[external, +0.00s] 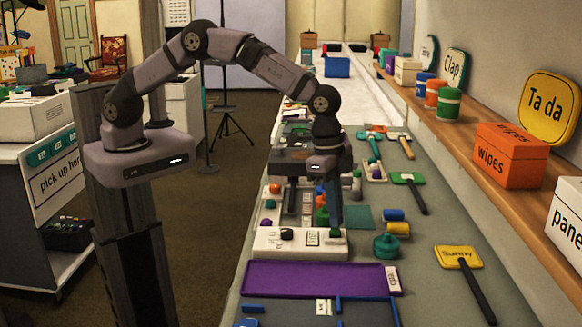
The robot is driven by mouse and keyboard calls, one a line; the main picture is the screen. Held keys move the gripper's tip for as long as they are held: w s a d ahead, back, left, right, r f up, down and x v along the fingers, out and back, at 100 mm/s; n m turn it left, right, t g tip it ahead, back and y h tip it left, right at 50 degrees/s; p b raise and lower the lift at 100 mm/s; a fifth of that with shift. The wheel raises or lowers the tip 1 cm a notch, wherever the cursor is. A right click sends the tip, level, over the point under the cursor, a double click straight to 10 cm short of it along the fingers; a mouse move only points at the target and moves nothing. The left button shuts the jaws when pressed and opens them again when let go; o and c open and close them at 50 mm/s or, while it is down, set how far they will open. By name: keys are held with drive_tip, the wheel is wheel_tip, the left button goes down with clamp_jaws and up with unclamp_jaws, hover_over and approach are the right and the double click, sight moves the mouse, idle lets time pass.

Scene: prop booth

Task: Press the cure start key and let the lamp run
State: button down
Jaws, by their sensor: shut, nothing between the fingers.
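A white control box (268,242) stands on the grey bench, with a dark knob (287,234) and a small labelled panel (313,238) on top. A green key (336,233) is at the right end of its top. My gripper (335,225) points straight down with its fingers shut and empty, its tips right at the green key. I cannot tell whether they touch it or press it down. A dark housing (290,168), perhaps the lamp, stands behind the box, partly hidden by my arm. No glow shows from it.
A purple tray (315,278) lies in front of the box. A wooden shelf with an orange wipes box (511,155) runs along the right wall.

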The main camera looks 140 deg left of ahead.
sight(335, 230)
drive_tip(key=shift+f+b, duration=0.35)
drive_tip(key=shift+f, duration=0.3)
idle(0.4)
drive_tip(key=shift+r, duration=0.15)
wheel_tip(335, 230, up, 8)
drive_tip(key=p, duration=0.6)
idle(0.4)
idle(0.3)
drive_tip(key=s+d+r+m+b, duration=0.15)
drive_tip(key=s+d, duration=0.25)
drive_tip(key=d, duration=0.4)
drive_tip(key=s+d+r, duration=0.2)
drive_tip(key=s+d, duration=0.3)
drive_tip(key=d, duration=0.4)
drive_tip(key=s+d+f+g, duration=0.1)
drive_tip(key=s+d, duration=0.4)
drive_tip(key=s, duration=0.4)
drive_tip(key=s+d+f+m, duration=0.1)
drive_tip(key=s+d, duration=0.4)
drive_tip(key=s, duration=0.4)
drive_tip(key=shift+d+f+g+b, duration=0.3)
drive_tip(key=shift+f+g, duration=0.1)
